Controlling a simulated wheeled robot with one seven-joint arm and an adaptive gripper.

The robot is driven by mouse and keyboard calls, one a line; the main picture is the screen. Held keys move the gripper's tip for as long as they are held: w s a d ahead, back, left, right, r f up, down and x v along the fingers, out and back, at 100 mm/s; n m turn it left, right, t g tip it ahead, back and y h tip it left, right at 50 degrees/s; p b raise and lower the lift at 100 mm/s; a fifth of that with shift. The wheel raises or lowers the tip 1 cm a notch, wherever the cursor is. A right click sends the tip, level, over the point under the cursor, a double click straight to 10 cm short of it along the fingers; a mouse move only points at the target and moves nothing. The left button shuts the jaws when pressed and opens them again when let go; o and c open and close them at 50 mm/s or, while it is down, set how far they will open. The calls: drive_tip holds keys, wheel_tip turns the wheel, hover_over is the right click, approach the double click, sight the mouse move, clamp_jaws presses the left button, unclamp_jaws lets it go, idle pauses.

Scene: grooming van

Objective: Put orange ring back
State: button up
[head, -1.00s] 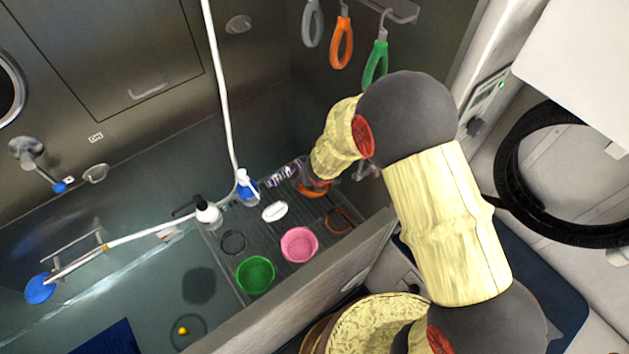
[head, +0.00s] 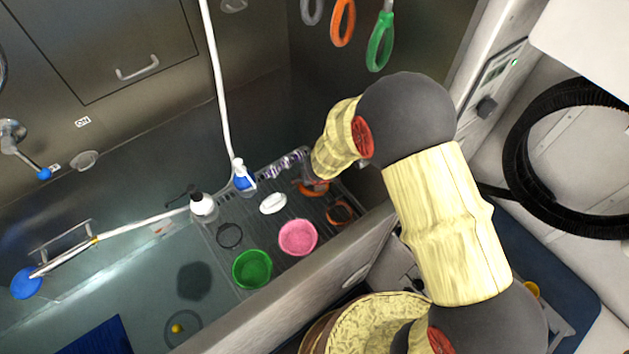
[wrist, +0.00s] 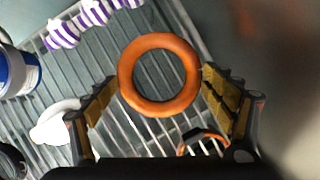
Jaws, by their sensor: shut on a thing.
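An orange ring (wrist: 158,75) is in the wrist view, held flat between the fingertips of my gripper (wrist: 158,76). The fingers press on its outer left and right edges. In the head view the held ring (head: 313,190) shows only partly below my gripper (head: 314,182), over the slatted rack. A second, thinner orange-brown ring (head: 340,213) is on the rack just right of it. An orange loop (head: 342,22) hangs on the wall between a grey loop and a green loop (head: 380,42).
On the rack are a pink bowl (head: 297,238), a green bowl (head: 252,269), a white oval piece (head: 273,203), a dark ring (head: 229,236) and a purple-striped item (head: 285,165). A metal wall (head: 330,250) borders the front.

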drive_tip(key=shift+f+b, duration=0.4)
drive_tip(key=shift+f, duration=0.05)
drive_tip(key=o, duration=1.2)
drive_tip(key=shift+o, duration=0.2)
drive_tip(key=v, duration=1.2)
